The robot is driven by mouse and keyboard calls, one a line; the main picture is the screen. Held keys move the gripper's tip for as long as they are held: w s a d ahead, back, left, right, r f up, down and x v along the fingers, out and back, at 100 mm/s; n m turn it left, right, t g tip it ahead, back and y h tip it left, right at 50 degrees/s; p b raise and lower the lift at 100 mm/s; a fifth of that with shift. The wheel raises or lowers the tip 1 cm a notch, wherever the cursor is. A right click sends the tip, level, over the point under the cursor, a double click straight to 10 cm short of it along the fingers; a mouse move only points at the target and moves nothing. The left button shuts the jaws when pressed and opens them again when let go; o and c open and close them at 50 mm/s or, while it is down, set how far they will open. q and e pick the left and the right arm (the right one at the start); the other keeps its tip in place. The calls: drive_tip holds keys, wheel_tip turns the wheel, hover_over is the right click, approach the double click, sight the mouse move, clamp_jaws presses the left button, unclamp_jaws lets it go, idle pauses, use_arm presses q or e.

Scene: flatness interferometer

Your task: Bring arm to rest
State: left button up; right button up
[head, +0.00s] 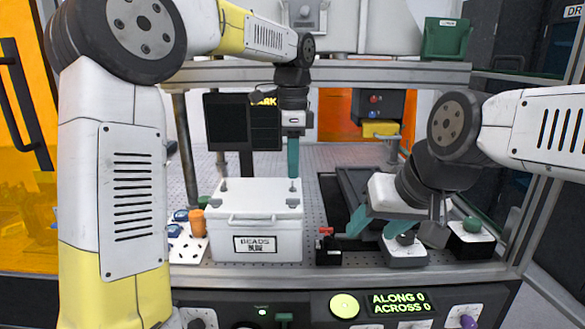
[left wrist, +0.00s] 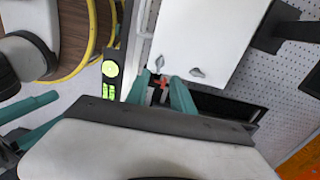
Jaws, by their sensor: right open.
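My left gripper (head: 293,172) points down above the right back part of the white box marked BEADS (head: 268,222). In the left wrist view its two teal fingers (left wrist: 160,78) stand apart, with nothing held between them that I can make out; the white box (left wrist: 208,35) lies beyond them. My right gripper (head: 353,224) is low at the right, tilted toward the left.
A dark open tray (head: 345,185) lies behind the right gripper. A green-knobbed block (head: 471,238) stands at the right. Orange and blue pieces (head: 197,222) stand left of the box. A shelf beam (head: 400,73) crosses above. The front panel's display (head: 400,302) reads ALONG 0, ACROSS 0.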

use_arm(q)
drive_tip(key=s+a+f+n+t+h, duration=0.1)
drive_tip(key=s+a+f+n+t, duration=0.1)
drive_tip(key=s+a+n, duration=0.5)
drive_tip(key=s+a+f+n+t+h, duration=0.1)
drive_tip(key=s+a+n+t, duration=0.3)
drive_tip(key=s+a+n, duration=0.3)
drive_tip(key=s+n, duration=0.3)
drive_tip(key=s, duration=0.3)
drive_tip(key=shift+s+a+f, duration=0.15)
drive_tip(key=shift+a+f, duration=0.15)
drive_tip(key=shift+f, duration=0.1)
idle(0.7)
